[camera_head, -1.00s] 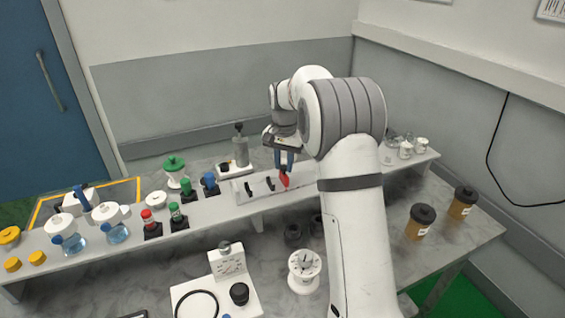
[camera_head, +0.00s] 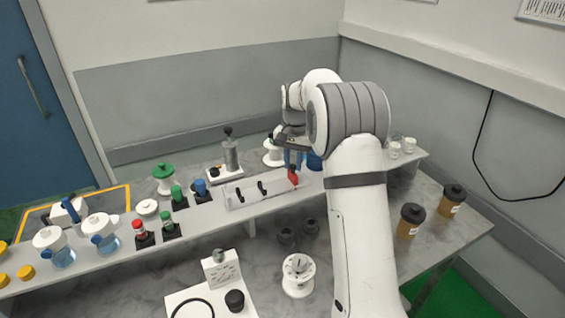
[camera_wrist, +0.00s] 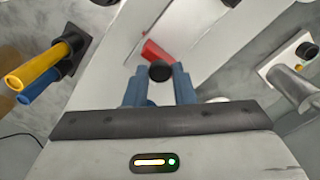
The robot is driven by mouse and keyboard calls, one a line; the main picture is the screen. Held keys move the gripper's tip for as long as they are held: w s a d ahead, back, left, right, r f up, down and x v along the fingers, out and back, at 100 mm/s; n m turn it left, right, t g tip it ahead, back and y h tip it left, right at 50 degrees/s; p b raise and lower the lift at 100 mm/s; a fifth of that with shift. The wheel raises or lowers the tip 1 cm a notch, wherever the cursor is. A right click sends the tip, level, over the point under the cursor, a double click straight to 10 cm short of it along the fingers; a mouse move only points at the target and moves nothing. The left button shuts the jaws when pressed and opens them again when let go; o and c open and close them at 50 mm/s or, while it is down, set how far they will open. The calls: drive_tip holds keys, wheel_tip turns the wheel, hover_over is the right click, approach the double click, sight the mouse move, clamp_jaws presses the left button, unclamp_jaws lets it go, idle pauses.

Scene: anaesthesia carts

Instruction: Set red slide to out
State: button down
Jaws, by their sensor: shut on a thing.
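The red slide (camera_head: 293,179) is at the right end of the white panel (camera_head: 235,202) on the shelf, right of two black levers. In the wrist view the red part (camera_wrist: 153,52) lies just beyond a round black knob (camera_wrist: 160,71). My gripper (camera_head: 293,163) is above the red slide with its blue fingers pointing down. In the wrist view, my gripper (camera_wrist: 160,82) has one blue finger on each side of the knob and is shut on it. The lower part of the knob is hidden by the fingers.
A grey cylinder on a white base (camera_head: 230,153) stands behind the panel. Green-capped (camera_head: 177,196) and blue-capped (camera_head: 200,189) items stand to its left. Brown jars (camera_head: 411,220) are at the right. A white dial (camera_head: 298,275) stands in front, below the shelf.

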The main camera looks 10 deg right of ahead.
sight(294, 166)
drive_tip(key=shift+d, duration=0.2)
drive_tip(key=c, duration=1.4)
unclamp_jaws()
drive_tip(key=shift+d, duration=0.2)
drive_tip(key=shift+o, duration=1)
drive_tip(key=shift+a, duration=0.2)
wheel_tip(294, 166, up, 8)
drive_tip(key=shift+f+b, duration=0.1)
drive_tip(key=shift+b, duration=0.3)
drive_tip(key=shift+s, duration=0.1)
